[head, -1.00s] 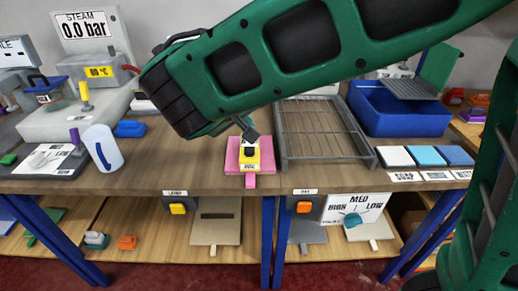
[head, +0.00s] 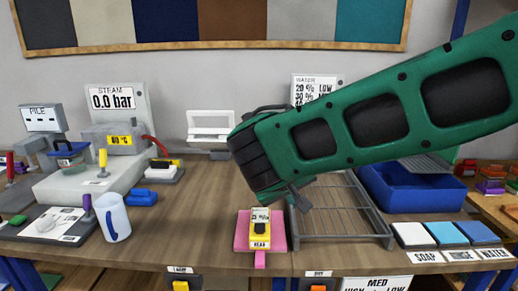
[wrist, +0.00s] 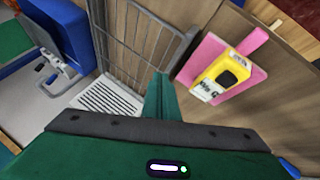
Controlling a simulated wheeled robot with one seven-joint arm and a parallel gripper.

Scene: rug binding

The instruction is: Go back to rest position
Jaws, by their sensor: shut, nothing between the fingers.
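My green arm reaches in from the right in the head view. My gripper (head: 294,199) is at its end, low over the workbench, between the pink mat and the wire rack. In the wrist view the gripper (wrist: 162,85) shows as a narrow green shape with its fingers together and nothing between them. A yellow device with a black button and a label (head: 260,230) sits on the pink mat (head: 242,240), apart from the gripper. The yellow device also shows in the wrist view (wrist: 222,75).
Three labelled pads (head: 450,233) lie at the right front. A steam machine (head: 90,180) and a white cup (head: 113,217) stand at the left. Bare bench (head: 190,235) lies left of the mat.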

